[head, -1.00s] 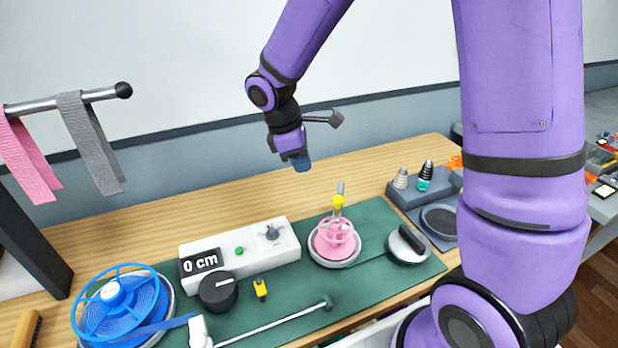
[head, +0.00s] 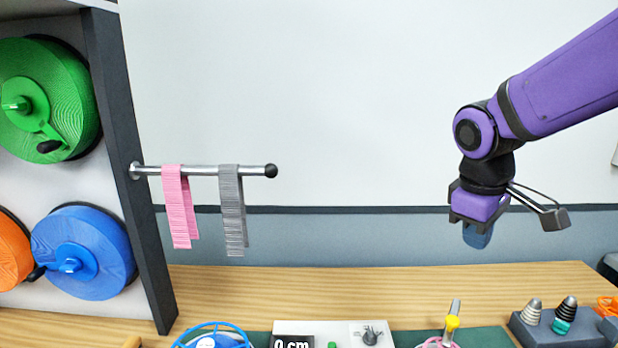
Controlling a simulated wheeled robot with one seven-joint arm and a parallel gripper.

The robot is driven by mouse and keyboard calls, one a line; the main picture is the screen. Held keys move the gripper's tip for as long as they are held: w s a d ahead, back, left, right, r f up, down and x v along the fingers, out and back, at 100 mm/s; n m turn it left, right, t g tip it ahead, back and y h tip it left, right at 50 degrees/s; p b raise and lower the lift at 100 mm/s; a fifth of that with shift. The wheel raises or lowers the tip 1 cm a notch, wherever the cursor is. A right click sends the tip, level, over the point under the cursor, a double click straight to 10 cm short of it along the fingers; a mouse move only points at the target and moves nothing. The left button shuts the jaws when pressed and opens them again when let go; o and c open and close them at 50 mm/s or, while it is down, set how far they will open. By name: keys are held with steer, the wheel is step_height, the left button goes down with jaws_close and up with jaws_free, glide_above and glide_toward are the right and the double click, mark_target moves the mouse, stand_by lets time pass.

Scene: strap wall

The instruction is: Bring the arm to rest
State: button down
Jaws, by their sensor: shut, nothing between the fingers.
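My gripper (head: 478,236) hangs at the right in the head view, pointing down, above the wooden table (head: 400,284) and in front of the wall. Its fingers are shut with nothing between them. It is clear of everything on the table. My purple arm comes in from the upper right.
A pink strap (head: 178,205) and a grey strap (head: 232,210) hang on a metal rod (head: 205,170) at the left. Green (head: 70,95) and blue (head: 88,252) reels sit in a rack. A grey block (head: 545,331) with cones stands below right.

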steer(key=s+d+r+m+t+y, duration=0.1)
steer(key=s+r+m+t, duration=0.1)
steer(key=s, duration=0.5)
steer(key=s+d+r+m+t+y, duration=0.1)
steer(key=s+d+r+m+t, duration=0.1)
steer(key=s+r+m, duration=0.2)
steer(key=s+m, duration=0.1)
steer(key=s, duration=0.1)
steer(key=shift+s+d+r, duration=0.15)
steer(key=shift+s, duration=0.25)
